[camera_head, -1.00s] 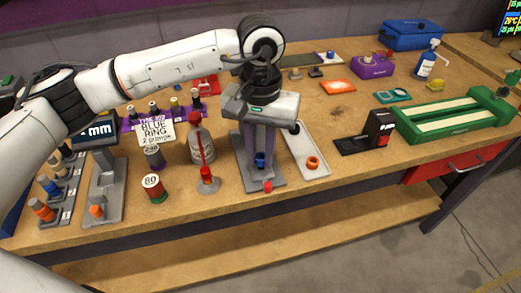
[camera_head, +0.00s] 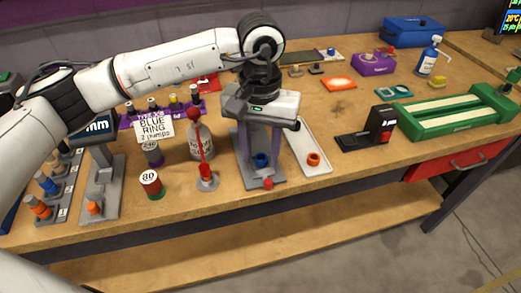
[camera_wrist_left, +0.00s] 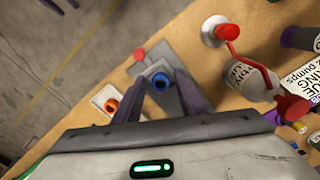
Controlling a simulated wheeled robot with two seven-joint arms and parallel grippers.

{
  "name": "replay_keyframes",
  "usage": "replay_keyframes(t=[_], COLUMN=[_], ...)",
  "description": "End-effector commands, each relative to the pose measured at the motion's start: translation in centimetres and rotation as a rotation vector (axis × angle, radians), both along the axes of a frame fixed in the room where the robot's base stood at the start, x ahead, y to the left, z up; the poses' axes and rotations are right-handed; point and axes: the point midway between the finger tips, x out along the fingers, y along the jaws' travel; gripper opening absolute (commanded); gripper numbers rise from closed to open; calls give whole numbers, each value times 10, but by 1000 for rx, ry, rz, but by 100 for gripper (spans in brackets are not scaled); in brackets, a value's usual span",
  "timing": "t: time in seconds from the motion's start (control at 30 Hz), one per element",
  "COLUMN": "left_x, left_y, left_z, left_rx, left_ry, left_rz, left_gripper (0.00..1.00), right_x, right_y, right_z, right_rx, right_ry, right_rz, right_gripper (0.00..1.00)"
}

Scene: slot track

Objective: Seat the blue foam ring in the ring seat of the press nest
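The blue foam ring (camera_head: 261,160) sits low on the grey press nest (camera_head: 276,181), at its middle. The ring also shows in the left wrist view (camera_wrist_left: 160,82), with a dark hole at its centre. My left gripper (camera_head: 264,149) points down over the nest. In the left wrist view its two purple fingers (camera_wrist_left: 160,78) stand apart, one on each side of the ring, with gaps visible. The seat under the ring is hidden, so I cannot tell how deep the ring sits. My right gripper is not in view.
A white tray (camera_head: 318,167) with an orange ring (camera_head: 313,159) lies right of the nest. A red knob (camera_head: 268,183) is at the nest's front. A black stand (camera_head: 380,128) is farther right.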

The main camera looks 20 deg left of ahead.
Motion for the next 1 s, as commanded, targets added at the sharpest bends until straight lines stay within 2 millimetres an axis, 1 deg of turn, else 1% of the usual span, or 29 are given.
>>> replay_keyframes(t=[0.17,0.2,0.3,0.5,0.6,0.7,0.8,1.0], left_x=[0,1,1,1,1,1,0,0], left_y=[0,0,0,-1,-1,0,0,0], left_z=[20,24,47,93,110,122,129,131], left_rx=[-1,-2,-1,-1,-1,1,1,1], left_ry=[0,-5,-6,-4,-3,-2,0,1], left_rz=[0,0,0,0,0,1,0,0], left_gripper=[37,37,37,37,37,37,37,37], right_x=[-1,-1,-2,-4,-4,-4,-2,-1], right_y=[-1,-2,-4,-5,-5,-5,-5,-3], right_z=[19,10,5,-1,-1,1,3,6], right_rx=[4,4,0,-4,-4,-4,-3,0], right_ry=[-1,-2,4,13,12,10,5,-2], right_rz=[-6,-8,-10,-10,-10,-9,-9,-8], right_gripper=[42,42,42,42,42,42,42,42])
